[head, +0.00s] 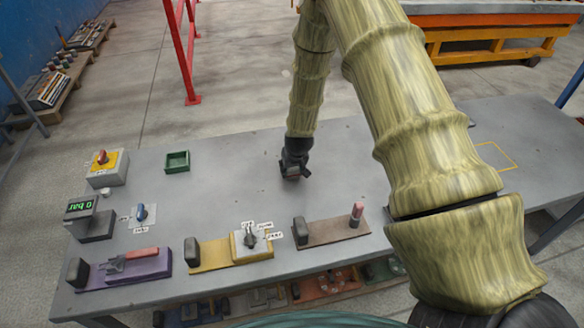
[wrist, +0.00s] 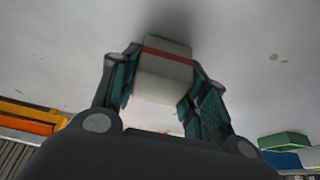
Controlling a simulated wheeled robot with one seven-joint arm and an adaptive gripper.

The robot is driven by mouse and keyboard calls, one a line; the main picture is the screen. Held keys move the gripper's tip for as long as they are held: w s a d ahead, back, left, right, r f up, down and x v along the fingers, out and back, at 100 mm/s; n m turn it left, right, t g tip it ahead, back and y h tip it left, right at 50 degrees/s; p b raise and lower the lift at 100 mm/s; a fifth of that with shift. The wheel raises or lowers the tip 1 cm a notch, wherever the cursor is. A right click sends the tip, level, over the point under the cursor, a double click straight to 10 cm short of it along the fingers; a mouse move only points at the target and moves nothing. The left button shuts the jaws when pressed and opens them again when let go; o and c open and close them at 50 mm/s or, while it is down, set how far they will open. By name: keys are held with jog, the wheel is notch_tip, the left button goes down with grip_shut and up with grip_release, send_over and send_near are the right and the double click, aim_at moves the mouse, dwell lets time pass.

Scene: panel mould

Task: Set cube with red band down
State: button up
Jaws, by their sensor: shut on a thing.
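My gripper (head: 293,170) points down at the middle of the grey table, low over the top. In the wrist view my gripper (wrist: 162,82) has its teal-padded fingers on both sides of a pale cube with a red band (wrist: 165,72), shut on it. A dark shadow lies on the grey surface just beyond the cube. In the head view the cube is mostly hidden by the gripper, and I cannot tell whether it touches the table.
A green tray (head: 177,162) stands to the left of my gripper. Several mounted fixtures line the front edge, including a purple base (head: 150,278) and a brown base (head: 332,232). A yellow outline (head: 496,155) marks the right side. The table around my gripper is clear.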

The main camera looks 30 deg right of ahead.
jog(key=shift+f, duration=0.15)
jog(key=o, duration=1.1)
